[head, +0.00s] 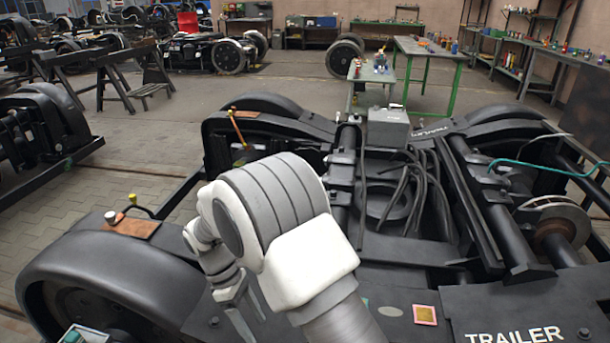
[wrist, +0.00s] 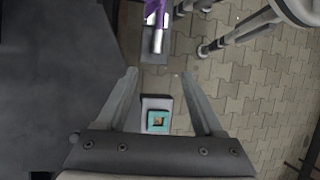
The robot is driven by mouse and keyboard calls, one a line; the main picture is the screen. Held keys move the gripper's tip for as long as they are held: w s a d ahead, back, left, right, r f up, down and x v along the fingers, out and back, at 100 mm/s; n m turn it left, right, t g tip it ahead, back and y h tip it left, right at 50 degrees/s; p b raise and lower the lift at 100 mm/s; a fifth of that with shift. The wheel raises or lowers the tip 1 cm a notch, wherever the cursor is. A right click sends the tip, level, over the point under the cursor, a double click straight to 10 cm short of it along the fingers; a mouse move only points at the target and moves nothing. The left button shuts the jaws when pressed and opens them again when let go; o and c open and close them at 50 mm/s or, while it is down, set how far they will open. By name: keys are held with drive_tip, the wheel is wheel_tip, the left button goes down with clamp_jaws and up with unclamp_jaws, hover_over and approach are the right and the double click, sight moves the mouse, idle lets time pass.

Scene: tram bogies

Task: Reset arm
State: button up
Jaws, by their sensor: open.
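My gripper (wrist: 158,73) is open in the wrist view, its two grey fingers spread apart. No object touches both fingers. A small grey block with a teal square top (wrist: 158,121) shows between and below the fingers; I cannot tell its distance from them. In the head view my arm is bent over the black trailer bogie (head: 420,250), with its white and grey elbow large in the middle. My gripper (head: 238,305) points down at the left of the arm, partly hidden by it.
A purple-handled tool (wrist: 155,15) shows beyond the fingertips. The bogie carries a grey box (head: 388,127), dark cables and a teal hose (head: 540,166). A bogie wheel (head: 110,270) is at the left. Paved floor (head: 150,150) is open behind; green-legged tables (head: 432,48) stand further back.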

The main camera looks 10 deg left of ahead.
drive_tip(key=w+d+r+m+t+y, duration=0.1)
drive_tip(key=d+r+m+t+y, duration=0.25)
drive_tip(key=d+r+m, duration=0.95)
drive_tip(key=s+d+r+m+t, duration=0.5)
drive_tip(key=s+d+r, duration=0.85)
drive_tip(key=d, duration=0.35)
wheel_tip(320, 180, up, 19)
drive_tip(key=y+p, duration=0.1)
drive_tip(key=p, duration=1.8)
drive_tip(key=shift+w+a+r, duration=0.15)
drive_tip(key=shift+w+r, duration=0.05)
drive_tip(key=shift+w, duration=0.15)
